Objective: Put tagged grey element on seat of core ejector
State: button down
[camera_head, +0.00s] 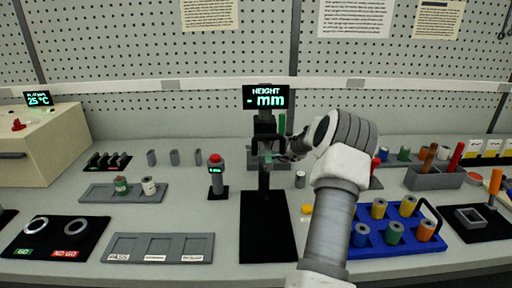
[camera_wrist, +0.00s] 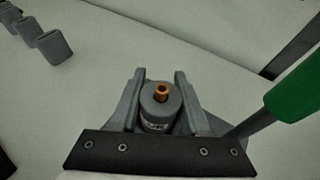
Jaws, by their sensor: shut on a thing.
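The grey element (camera_wrist: 158,115) is a short cylinder with a copper-coloured core in its top and a pale tag low on its side. My gripper (camera_wrist: 160,98) is shut on it, one dark finger on each side. In the head view my gripper (camera_head: 272,156) is at the dark upright device that looks like the core ejector (camera_head: 264,183), near its upper part. The device's green lever handle (camera_head: 282,123) shows there, and a green handle (camera_wrist: 298,92) is close on the right in the wrist view. I cannot tell whether the element touches the seat.
A black base plate (camera_head: 267,240) lies in front of the device. A blue tray (camera_head: 384,243) with coloured spools stands right, a labelled grey tray (camera_head: 138,248) left. A red-topped post (camera_head: 216,178) is close on the left. A display (camera_head: 266,97) reads HEIGHT with no value.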

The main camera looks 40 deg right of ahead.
jog(key=shift+f, duration=0.15)
jog(key=shift+c, duration=1.9)
grip_release()
jog(key=v, duration=1.2)
jog(key=shift+r, duration=0.2)
jog(key=shift+d, duration=0.1)
